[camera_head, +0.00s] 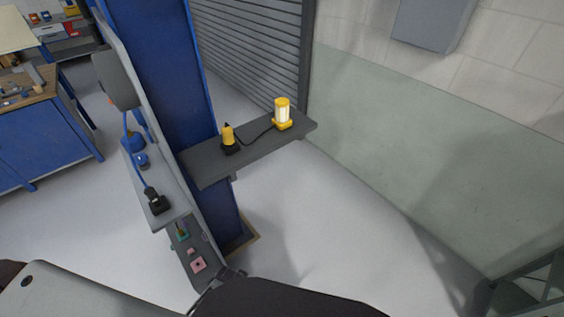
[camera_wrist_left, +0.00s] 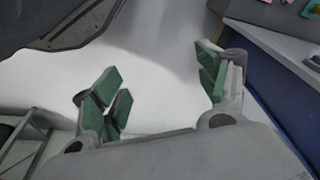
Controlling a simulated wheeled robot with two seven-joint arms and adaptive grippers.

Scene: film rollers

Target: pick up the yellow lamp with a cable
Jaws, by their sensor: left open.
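The yellow lamp (camera_head: 282,113) stands upright near the far right end of a dark grey shelf (camera_head: 208,168) in the head view. It has a pale, bright middle and a yellow base. A black cable (camera_head: 256,139) runs from it to a smaller yellow piece (camera_head: 228,135) on a black base, farther left on the shelf. My left gripper (camera_wrist_left: 160,88) is open and empty in the left wrist view, its green-padded fingers wide apart over pale floor. The lamp is not in that view. My right gripper is not in view.
The shelf sticks out from a blue column (camera_head: 166,70). Left of the column, a pale grey shelf (camera_head: 180,207) holds a black-based item and blue items; a lower one holds small pink and green pieces. A wall (camera_head: 440,140) stands right. The floor (camera_head: 330,235) between is clear.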

